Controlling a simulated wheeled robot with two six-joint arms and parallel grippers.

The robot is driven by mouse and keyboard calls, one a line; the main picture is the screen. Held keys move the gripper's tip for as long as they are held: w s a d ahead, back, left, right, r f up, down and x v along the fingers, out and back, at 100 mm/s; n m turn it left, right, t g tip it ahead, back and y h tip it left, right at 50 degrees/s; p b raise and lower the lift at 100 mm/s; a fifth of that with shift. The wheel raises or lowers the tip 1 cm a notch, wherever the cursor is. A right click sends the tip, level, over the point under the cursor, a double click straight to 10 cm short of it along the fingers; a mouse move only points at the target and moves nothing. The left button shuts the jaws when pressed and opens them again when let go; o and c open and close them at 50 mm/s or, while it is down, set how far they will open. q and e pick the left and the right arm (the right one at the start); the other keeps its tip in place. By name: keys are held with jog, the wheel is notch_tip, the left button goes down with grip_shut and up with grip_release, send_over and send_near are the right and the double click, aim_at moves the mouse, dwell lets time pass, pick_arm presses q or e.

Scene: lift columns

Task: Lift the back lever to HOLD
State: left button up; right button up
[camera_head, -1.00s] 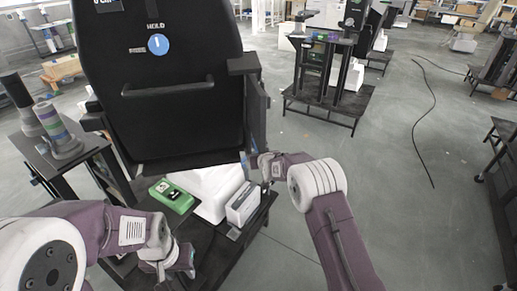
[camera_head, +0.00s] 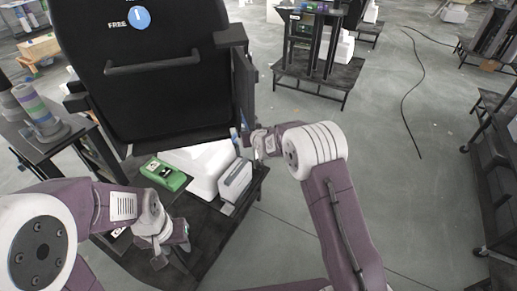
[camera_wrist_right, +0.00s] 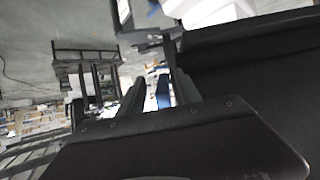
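A tall black back panel (camera_head: 165,105) carries a blue round dial (camera_head: 139,17) with a white mark that looks roughly upright, beside the word FREE. A black bar handle (camera_head: 153,67) crosses the panel. A slim blue piece (camera_head: 234,138), perhaps the lever, is at the panel's lower right edge; I cannot tell for sure. My right gripper (camera_head: 247,138) is beside it. In the right wrist view, the fingers (camera_wrist_right: 158,98) stand apart, with blue (camera_wrist_right: 163,92) showing between them; contact is unclear. My left gripper (camera_head: 172,257) is low over the dark platform, away from the panel; its opening is unclear.
A green device (camera_head: 164,174), a white block (camera_head: 200,165) and a grey-white box (camera_head: 235,180) are on the platform (camera_head: 215,237) below the panel. A side stand (camera_head: 50,140) holds ringed cylinders. Open floor lies to the right.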

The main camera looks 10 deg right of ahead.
jog(key=s+d, duration=0.2)
jog(key=s, duration=1)
jog(key=shift+s+r, duration=0.2)
jog(key=shift+s, duration=0.1)
jog(key=shift+d, duration=0.1)
jog(key=s+d+r+m+h, duration=0.1)
jog(key=d+r, duration=0.5)
jog(key=r, duration=0.1)
jog(key=s+d+f+g, duration=0.1)
jog(key=s+f+g, duration=0.25)
jog(key=s, duration=0.45)
jog(key=s+d+f+m+g, duration=0.1)
jog(key=s+f+g, duration=0.25)
jog(key=s, duration=0.55)
jog(key=s+d+f+g, duration=0.1)
jog(key=s+f+g, duration=0.25)
jog(key=s, duration=0.45)
notch_tip(320, 180, up, 14)
jog(key=s+p, duration=0.1)
jog(key=p, duration=1.4)
jog(key=shift+r+h, duration=0.25)
jog(key=shift+h, duration=0.15)
